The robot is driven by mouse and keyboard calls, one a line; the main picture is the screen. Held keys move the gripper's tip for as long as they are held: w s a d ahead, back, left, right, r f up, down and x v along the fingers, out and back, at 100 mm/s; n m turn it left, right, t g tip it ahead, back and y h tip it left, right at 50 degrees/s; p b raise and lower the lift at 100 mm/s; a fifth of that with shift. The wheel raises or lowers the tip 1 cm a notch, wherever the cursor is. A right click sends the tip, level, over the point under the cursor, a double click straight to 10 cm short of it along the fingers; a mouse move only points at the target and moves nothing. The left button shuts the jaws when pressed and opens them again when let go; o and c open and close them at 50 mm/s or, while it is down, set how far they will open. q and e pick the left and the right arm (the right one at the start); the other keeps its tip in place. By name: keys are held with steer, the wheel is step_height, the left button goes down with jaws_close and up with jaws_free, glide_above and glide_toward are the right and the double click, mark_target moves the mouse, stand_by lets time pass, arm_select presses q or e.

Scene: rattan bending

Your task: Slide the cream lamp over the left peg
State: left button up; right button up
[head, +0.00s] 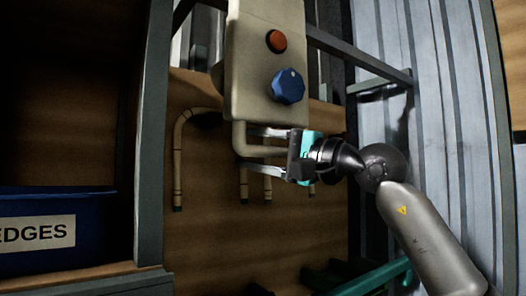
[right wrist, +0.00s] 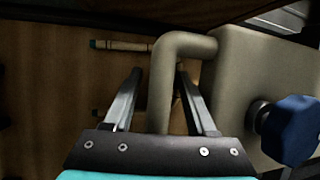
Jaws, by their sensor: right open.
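I cannot make out a cream lamp or a left peg in either view. My right gripper (head: 246,150) is open just below a cream control box (head: 248,65). A bent cream pipe (head: 239,136) comes out of the box's underside. In the right wrist view, this pipe (right wrist: 185,45) runs between the spread fingers of the right gripper (right wrist: 159,70), which are not closed on it. The box also shows there (right wrist: 245,65). My left gripper is in neither view.
The box carries a red button (head: 276,41) and a blue knob (head: 287,86). Behind hang a hooked cane (head: 178,160) and several straight cane ends on a wooden board (head: 215,230). A blue bin (head: 60,205) stands left, beside a grey post (head: 152,130). A green bar (head: 375,279) lies low right.

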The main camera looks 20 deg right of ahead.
steer(key=b+v, duration=0.5)
steer(key=v, duration=1)
steer(key=shift+b, duration=0.4)
steer(key=shift+f, duration=0.15)
